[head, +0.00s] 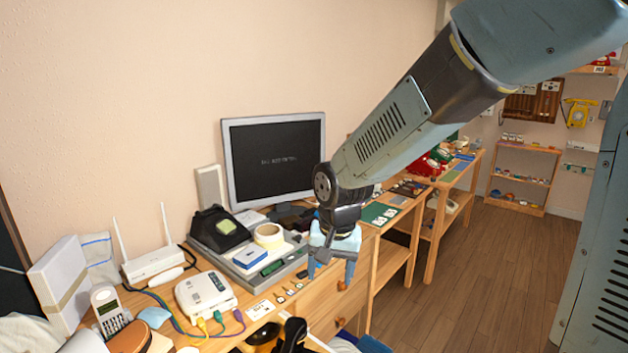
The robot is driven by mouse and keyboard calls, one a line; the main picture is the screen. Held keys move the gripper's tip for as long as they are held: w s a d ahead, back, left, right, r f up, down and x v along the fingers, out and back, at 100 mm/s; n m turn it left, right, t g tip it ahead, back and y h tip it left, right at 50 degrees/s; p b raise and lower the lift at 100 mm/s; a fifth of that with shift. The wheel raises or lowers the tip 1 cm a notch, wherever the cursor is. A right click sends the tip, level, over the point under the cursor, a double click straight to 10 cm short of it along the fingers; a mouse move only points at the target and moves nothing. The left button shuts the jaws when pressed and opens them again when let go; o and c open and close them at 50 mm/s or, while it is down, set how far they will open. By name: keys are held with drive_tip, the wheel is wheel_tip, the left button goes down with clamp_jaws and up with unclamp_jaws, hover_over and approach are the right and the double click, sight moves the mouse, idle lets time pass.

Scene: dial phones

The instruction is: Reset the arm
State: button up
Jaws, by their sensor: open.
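My arm reaches in from the upper right of the head view. My gripper (333,268) hangs at its end, pointing down, with its two light blue fingers apart and nothing between them. It is over the front edge of the wooden desk (322,303), just right of a grey scale-like device (262,274). I cannot tell its exact height above the desk. The arm hides part of the desk and shelves behind it.
The desk holds a monitor (276,158), a black phone (219,230), a tape roll (269,235), a white router (153,264) and a white box-like device (205,294). Cables lie nearby. Wooden floor (480,270) is open to the right, before a small shelf (523,178).

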drive_tip(key=s+d+r+t, duration=0.2)
drive_tip(key=s+d+r, duration=0.4)
drive_tip(key=d, duration=0.4)
drive_tip(key=s+d+r+n+t, duration=0.1)
drive_tip(key=s+d+r+t, duration=0.1)
drive_tip(key=s+d+r, duration=0.4)
drive_tip(key=d+r, duration=0.2)
drive_tip(key=d, duration=0.2)
drive_tip(key=shift+s+r+h, duration=0.25)
drive_tip(key=shift+r+h, duration=0.05)
drive_tip(key=shift+h, duration=0.1)
drive_tip(key=shift+d, duration=0.1)
